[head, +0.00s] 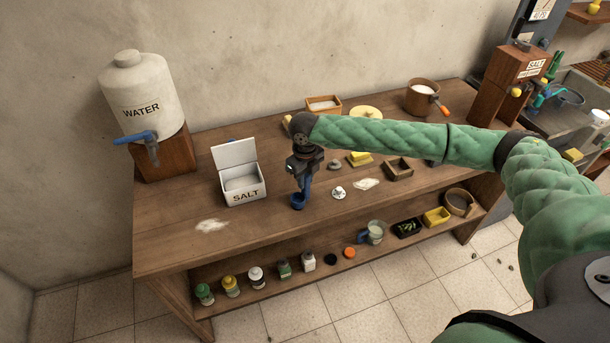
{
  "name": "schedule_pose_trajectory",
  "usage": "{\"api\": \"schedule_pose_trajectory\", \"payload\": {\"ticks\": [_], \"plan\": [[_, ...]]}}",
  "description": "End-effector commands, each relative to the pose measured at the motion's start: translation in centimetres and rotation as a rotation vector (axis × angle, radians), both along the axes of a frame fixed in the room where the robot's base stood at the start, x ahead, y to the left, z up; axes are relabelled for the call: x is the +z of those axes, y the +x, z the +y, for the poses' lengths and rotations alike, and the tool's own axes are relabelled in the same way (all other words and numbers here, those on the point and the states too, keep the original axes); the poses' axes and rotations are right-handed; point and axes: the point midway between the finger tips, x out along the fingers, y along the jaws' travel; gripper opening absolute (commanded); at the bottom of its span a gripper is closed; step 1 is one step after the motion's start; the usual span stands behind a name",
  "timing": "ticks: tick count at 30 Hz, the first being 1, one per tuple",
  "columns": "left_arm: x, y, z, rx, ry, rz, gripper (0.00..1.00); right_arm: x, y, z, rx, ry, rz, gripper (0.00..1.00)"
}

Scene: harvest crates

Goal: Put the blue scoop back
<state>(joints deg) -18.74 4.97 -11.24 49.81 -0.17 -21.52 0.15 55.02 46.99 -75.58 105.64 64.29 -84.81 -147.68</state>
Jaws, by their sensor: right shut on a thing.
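My right gripper (302,172) is shut on the blue scoop (299,198). It holds the scoop upright, with the bowl end down, over the front middle of the wooden table. I cannot tell whether the scoop touches the tabletop. The white salt box (244,196) stands to the left of the scoop with its lid raised, and white salt shows inside. A small blue bit shows behind the box's lid, too small to make out. My left gripper is not in view.
A water tank (138,90) with a blue tap stands at the table's back left. White spills lie at the front left (211,226) and right of the scoop (367,184). Small trays and a brown pot (421,98) stand to the right. The shelf below (330,275) holds several jars.

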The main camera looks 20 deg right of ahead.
Motion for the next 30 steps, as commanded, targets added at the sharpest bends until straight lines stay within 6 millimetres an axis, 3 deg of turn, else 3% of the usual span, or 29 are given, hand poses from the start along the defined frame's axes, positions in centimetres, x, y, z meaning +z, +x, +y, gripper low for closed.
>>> {"api": "schedule_pose_trajectory", "payload": {"ticks": [11, 12, 15, 26, 30], "plan": [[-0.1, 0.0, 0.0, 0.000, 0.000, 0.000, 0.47, -0.3, 0.0, 0.0, 0.000, 0.000, -0.001, 0.00], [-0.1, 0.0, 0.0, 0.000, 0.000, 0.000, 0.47, -0.3, 0.0, 0.0, 0.000, 0.000, -0.001, 0.27], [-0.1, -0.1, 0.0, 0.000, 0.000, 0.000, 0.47, -0.3, 0.0, 0.0, 0.000, 0.000, -0.001, 0.43], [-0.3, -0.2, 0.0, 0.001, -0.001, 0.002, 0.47, 0.0, 0.1, 0.0, 0.000, 0.001, -0.002, 0.43], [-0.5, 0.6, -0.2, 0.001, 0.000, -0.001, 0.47, 1.5, 0.1, 0.0, 0.000, 0.002, -0.004, 0.43]]}}
